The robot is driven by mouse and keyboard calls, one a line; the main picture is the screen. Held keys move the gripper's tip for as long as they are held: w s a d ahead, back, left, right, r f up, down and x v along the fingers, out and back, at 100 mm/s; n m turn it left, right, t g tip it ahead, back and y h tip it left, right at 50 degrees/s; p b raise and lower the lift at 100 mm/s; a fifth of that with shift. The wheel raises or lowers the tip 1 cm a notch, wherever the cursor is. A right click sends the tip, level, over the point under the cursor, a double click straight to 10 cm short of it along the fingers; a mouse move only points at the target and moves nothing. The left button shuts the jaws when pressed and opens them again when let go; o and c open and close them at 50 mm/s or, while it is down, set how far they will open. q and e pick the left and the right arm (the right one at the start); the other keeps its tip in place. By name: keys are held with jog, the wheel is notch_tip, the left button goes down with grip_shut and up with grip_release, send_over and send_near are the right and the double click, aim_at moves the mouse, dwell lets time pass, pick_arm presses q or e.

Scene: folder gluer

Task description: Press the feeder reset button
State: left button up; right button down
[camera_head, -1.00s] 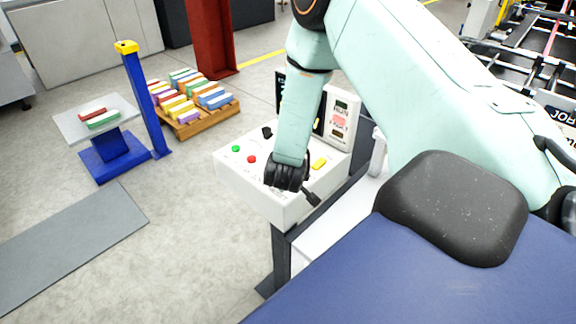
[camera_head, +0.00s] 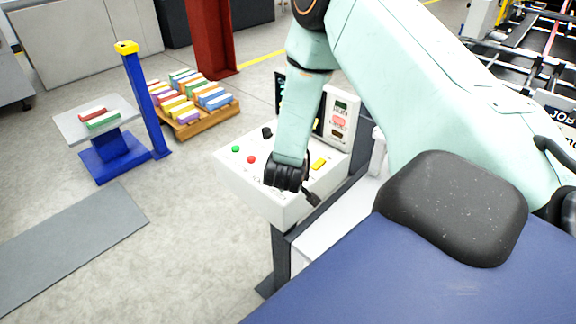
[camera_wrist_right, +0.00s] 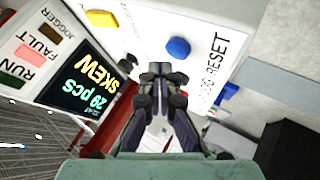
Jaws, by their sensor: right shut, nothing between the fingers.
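The blue button (camera_wrist_right: 178,47) sits on the white panel in the right wrist view, beside lettering that ends in "RESET". My right gripper (camera_wrist_right: 162,75) is shut and empty, with its fingertips close to the blue button and just below it in that view. I cannot tell whether they touch it. In the head view my right gripper (camera_head: 287,174) is over the white control box (camera_head: 232,173), and the blue button is hidden there. My left gripper is not in view.
A green button (camera_head: 236,149), a red button (camera_head: 251,159), a black knob (camera_head: 267,133) and a yellow button (camera_head: 319,164) are on the box. A display (camera_wrist_right: 90,85) reads "SKEW 29 pcs". The FAULT lamp (camera_wrist_right: 27,55) looks pink. A blue post (camera_head: 143,100) stands left.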

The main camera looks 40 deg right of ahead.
jog(key=shift+f, duration=0.15)
jog(key=shift+f, duration=0.3)
jog(key=shift+f+b, duration=0.3)
jog(key=shift+f, duration=0.15)
dwell(0.9)
jog(key=shift+r, duration=0.1)
jog(key=shift+r+p, duration=0.85)
jog(key=shift+p, duration=0.3)
notch_tip(320, 180, up, 2)
jog(key=shift+w, duration=0.1)
jog(key=shift+r, duration=1.45)
